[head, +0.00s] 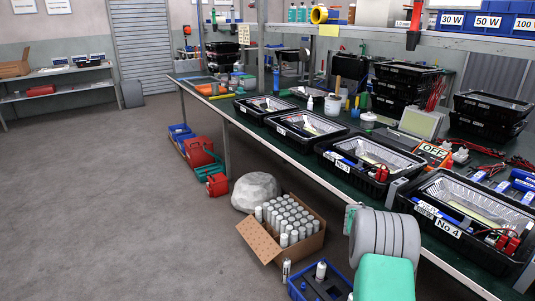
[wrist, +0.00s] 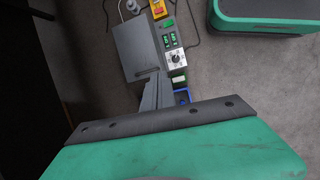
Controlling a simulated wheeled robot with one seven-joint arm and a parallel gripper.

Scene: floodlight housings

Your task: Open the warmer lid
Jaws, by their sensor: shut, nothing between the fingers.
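The warmer shows in the wrist view as a grey box with a control panel (wrist: 173,40) bearing green displays and a round dial. Its flat grey lid (wrist: 137,47) lies left of the panel and looks shut. My gripper (wrist: 160,78) has its grey fingers together and empty, at the lid's near edge by the panel. I cannot tell if they touch it. The fingers partly hide that edge. In the head view I cannot make out the warmer or the fingertips; only part of my arm shows at the bottom.
A yellow and red switch box (wrist: 158,8) and cables lie beyond the warmer. In the head view, a long green workbench (head: 400,190) carries black housings (head: 305,124). A carton of cans (head: 275,245) and a blue tray (head: 303,290) sit on the floor. The left floor is clear.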

